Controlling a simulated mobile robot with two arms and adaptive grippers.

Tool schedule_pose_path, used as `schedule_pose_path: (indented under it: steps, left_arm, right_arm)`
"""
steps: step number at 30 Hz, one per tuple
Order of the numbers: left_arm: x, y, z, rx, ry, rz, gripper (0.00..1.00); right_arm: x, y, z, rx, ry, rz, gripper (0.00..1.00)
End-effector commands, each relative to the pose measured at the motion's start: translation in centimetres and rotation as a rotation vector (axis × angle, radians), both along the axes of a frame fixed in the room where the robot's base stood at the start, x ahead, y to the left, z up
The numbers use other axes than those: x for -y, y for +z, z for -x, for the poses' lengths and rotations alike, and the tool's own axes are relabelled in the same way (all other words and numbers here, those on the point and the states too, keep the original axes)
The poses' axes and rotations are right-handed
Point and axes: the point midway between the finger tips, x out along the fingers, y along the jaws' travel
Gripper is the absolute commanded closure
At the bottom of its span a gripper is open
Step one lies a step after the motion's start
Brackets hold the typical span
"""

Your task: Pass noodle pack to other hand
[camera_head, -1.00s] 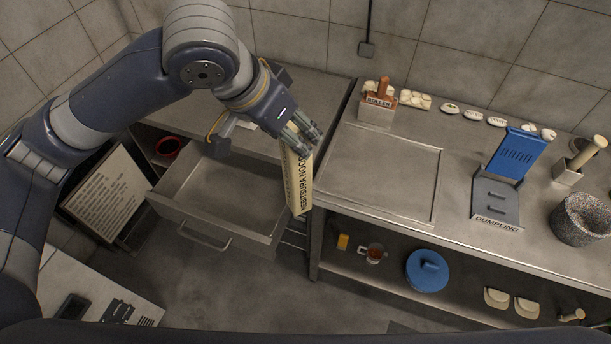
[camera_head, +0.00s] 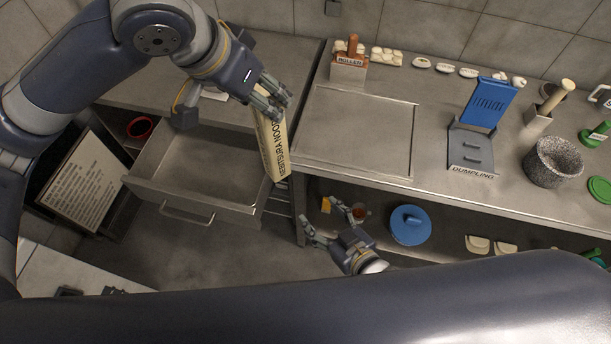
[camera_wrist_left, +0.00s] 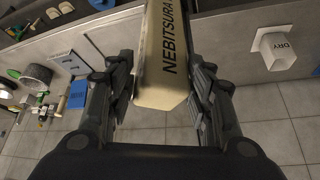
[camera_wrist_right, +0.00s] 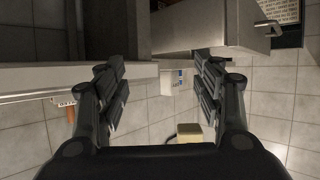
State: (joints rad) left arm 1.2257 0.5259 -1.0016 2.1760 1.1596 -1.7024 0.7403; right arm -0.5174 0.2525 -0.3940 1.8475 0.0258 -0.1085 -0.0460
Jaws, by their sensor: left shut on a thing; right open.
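The noodle pack (camera_head: 270,145) is a long cream block with dark lettering. It hangs nearly upright past the counter edge, beside the open drawer. My left gripper (camera_head: 272,100) is shut on its upper end; in the left wrist view the pack (camera_wrist_left: 165,70) lies between the fingers. My right gripper (camera_head: 322,211) is open and empty, lower and to the right of the pack, in front of the lower shelf.
The open drawer (camera_head: 195,210) is left of the pack. The steel counter (camera_head: 435,185) carries a roller holder (camera_head: 348,70), a blue dumpling press (camera_head: 488,105) and a stone mortar (camera_head: 553,165). A blue lidded pot (camera_head: 409,226) stands on the lower shelf near my right gripper.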

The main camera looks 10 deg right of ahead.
Motion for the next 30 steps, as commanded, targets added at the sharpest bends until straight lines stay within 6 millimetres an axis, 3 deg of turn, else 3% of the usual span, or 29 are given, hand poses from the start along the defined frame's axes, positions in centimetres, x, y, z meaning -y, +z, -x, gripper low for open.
schedule_pose_path:
  steps: [1,6,12,15,20,30]
  left_arm:
    - [0.0,0.1,0.0,0.002,0.000,0.001,0.95]
    - [0.0,0.1,0.0,0.002,0.000,0.001,0.95]
    - [0.0,0.1,0.0,0.002,0.000,0.001,0.95]
    - [0.0,0.1,0.0,0.002,0.000,0.001,0.95]
    - [0.0,0.1,0.0,0.002,0.000,0.001,0.95]
    - [0.0,0.1,0.0,0.002,0.000,0.001,0.95]
  right_arm:
    - [-0.9,3.0,-0.2,0.048,0.015,-0.029,0.38]
    - [-3.0,11.8,-0.1,0.188,0.053,-0.116,0.38]
    - [-4.1,19.1,0.7,0.297,0.081,-0.192,0.38]
    - [-4.3,21.0,1.0,0.324,0.088,-0.211,0.38]
    - [-4.6,21.9,0.7,0.340,0.089,-0.222,0.38]
    - [-7.4,22.0,-3.8,0.343,0.088,-0.223,0.38]
